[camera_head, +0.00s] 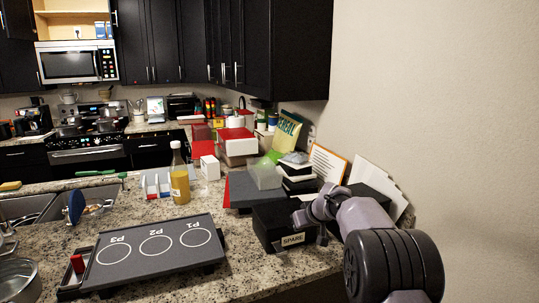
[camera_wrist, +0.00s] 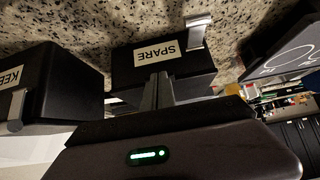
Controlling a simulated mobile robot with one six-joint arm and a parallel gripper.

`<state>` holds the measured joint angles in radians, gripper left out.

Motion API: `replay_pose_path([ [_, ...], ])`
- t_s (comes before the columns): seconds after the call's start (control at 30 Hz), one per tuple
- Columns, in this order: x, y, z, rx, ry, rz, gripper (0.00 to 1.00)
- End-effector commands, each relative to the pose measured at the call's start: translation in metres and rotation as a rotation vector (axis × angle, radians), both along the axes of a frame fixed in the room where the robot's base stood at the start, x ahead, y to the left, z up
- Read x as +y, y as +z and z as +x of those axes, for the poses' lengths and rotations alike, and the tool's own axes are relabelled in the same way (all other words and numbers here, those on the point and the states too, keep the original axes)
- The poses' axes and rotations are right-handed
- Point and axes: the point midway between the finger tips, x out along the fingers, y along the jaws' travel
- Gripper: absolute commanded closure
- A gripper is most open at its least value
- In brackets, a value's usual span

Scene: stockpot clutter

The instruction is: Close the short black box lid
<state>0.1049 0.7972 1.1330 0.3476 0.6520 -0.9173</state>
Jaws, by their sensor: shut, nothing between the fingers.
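A short black box (camera_head: 285,228) with a white SPARE label stands near the counter's right front edge. In the wrist view the SPARE box (camera_wrist: 125,65) fills the upper middle, with a silver latch (camera_wrist: 198,35) on its labelled face. A dark flat panel (camera_head: 245,192) slopes up behind the box; I cannot tell whether it is the box's lid. My gripper (camera_head: 322,238) is at the right end of the SPARE box. In the wrist view my gripper (camera_wrist: 158,82) is shut and empty, its fingertips over or against the box; contact is unclear.
A second black box (camera_wrist: 60,80), labelled KEE, is beside the SPARE box in the wrist view. A black board with circles (camera_head: 155,248) lies to the left. A juice bottle (camera_head: 180,178) and stacked boxes crowd behind. Bare granite (camera_head: 245,270) lies in front.

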Motion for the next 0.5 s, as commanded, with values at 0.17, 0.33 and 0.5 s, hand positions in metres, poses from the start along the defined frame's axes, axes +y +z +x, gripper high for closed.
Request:
replay_pose_path([
  [0.17, 0.001, -0.019, 0.004, 0.019, 0.001, 0.002, 1.0],
  [0.33, 0.001, -0.023, 0.005, 0.024, 0.002, 0.002, 1.0],
  [0.5, 0.001, -0.024, 0.005, 0.026, 0.002, 0.003, 1.0],
])
